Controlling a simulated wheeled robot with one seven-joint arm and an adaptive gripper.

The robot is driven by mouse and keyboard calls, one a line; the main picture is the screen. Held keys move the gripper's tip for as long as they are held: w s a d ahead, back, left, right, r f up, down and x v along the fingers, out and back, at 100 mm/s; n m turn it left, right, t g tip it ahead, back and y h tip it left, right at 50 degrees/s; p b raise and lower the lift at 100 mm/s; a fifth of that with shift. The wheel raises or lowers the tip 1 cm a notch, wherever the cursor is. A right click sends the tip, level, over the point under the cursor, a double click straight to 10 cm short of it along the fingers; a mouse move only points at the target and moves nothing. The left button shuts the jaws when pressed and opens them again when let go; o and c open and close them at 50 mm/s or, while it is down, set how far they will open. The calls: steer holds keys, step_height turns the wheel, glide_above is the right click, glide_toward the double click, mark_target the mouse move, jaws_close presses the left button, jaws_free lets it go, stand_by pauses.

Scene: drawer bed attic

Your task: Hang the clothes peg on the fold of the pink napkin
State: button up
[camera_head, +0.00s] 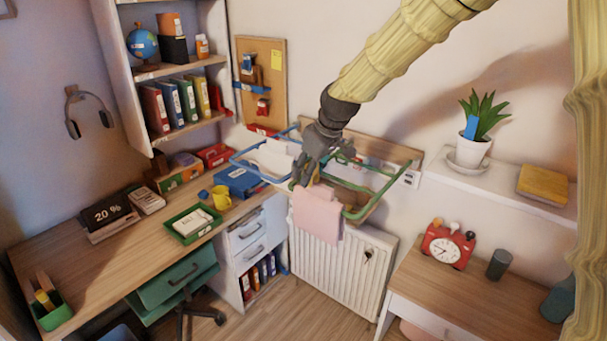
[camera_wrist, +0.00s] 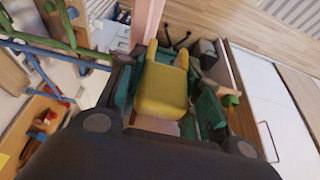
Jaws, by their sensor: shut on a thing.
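The pink napkin (camera_head: 318,214) hangs folded over the front rail of the green rack above the radiator. My gripper (camera_head: 313,176) is over the top of the napkin, pointing down. It is shut on a yellow clothes peg (camera_wrist: 163,92), which fills the space between the dark green finger pads in the wrist view. The peg's two prongs point away from my palm. A narrow strip of the pink napkin (camera_wrist: 148,20) shows just beyond the prongs. I cannot tell whether the peg touches the fold. In the head view the peg is mostly hidden by the fingers.
The green rack (camera_head: 358,213) adjoins a blue rack (camera_head: 243,165) holding white cloth. The radiator (camera_head: 328,262) is below. A shelf with a potted plant (camera_head: 478,130) is at right, and the desk (camera_head: 110,255) is at left.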

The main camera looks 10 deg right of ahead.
mark_target(314, 183)
steer(key=shift+w+d, duration=0.55)
steer(key=shift+d, duration=0.2)
steer(key=shift+w+d, duration=0.55)
steer(key=shift+d, duration=0.15)
steer(key=shift+f+b, duration=0.85)
steer(key=shift+f, duration=1.3)
steer(key=o, duration=0.9)
